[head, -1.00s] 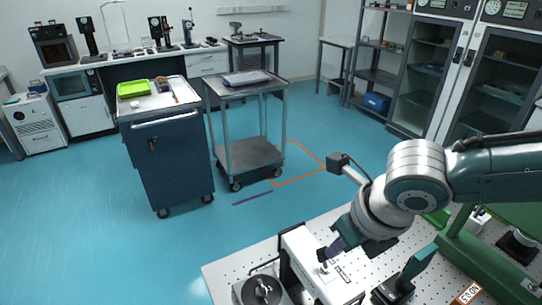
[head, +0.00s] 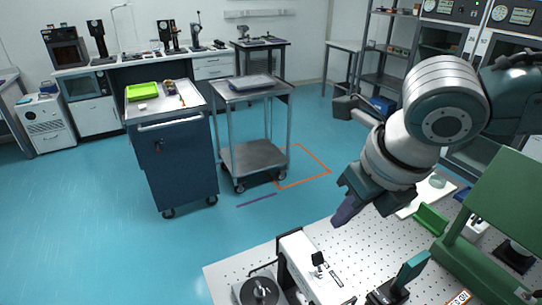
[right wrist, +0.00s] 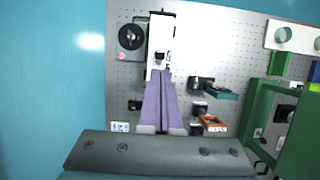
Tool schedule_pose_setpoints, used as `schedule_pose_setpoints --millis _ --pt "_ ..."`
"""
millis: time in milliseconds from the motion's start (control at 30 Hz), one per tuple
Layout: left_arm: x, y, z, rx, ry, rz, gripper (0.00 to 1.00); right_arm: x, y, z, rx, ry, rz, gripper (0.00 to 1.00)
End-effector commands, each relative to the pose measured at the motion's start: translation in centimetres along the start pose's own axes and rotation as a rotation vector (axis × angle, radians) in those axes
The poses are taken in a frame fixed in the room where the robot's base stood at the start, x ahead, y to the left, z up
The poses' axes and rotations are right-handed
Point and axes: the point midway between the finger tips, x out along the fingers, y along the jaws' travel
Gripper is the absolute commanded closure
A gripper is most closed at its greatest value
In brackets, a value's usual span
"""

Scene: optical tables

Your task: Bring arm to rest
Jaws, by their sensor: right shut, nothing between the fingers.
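My right gripper (head: 347,210) hangs in the air above the white perforated table (head: 235,268) in the head view. Its purple fingers are together with nothing between them. In the right wrist view the shut fingers (right wrist: 163,100) point at a white device (right wrist: 161,40) with a black switch on top. The same white device (head: 306,262) stands at the table's near part in the head view, apart from the fingers. A round black-topped unit (head: 260,290) sits to its left. My left gripper does not show.
A green frame (head: 490,225) stands on the table's right side, close to my right arm. A teal-handled item (head: 410,268) and a green bin (head: 431,219) are nearby. A blue cart (head: 178,165) and a grey trolley (head: 253,155) stand beyond open floor.

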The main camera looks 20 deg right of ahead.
Motion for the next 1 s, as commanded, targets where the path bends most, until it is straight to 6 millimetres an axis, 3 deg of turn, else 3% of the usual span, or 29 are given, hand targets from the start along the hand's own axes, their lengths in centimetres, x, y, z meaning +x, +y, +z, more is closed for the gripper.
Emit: schedule_pose_setpoints --millis 200,700,767,867,1000 --pt "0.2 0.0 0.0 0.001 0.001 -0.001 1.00 -1.0 0.0 0.7 -0.001 0.000 0.001 1.00" --pt "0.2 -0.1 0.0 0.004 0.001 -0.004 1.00 -1.0 0.5 0.5 0.013 0.002 0.008 1.00" --pt "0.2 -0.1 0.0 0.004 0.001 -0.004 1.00 -0.9 1.7 0.0 0.056 0.006 0.027 1.00" --pt "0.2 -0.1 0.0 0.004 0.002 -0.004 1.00 -0.8 5.4 -1.6 0.226 0.018 0.090 1.00" --pt "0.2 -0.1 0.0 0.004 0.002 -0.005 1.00 -2.1 11.7 -4.5 0.694 0.063 0.204 1.00"
